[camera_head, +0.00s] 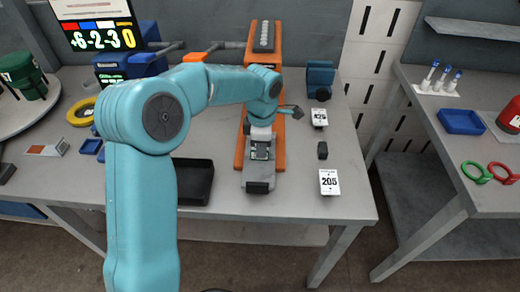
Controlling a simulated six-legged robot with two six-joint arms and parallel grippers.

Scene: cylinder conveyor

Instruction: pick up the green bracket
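A green ring-shaped piece (476,172), the likely green bracket, lies flat near the front edge of the right table, beside a similar red ring (503,173). My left arm reaches across the left table. My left gripper (261,150) is at the near end of the orange conveyor (278,122), far left of the green ring and apart from it. Its fingers are too small to tell open from shut, or whether they hold anything. My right gripper is not in view.
The right table also holds a blue tray (460,121) and a red container (510,117). A gap separates the two tables. On the left table are a black tray (196,183), number cards (329,182) and a small black block (322,150). A green cylinder (22,76) stands far left.

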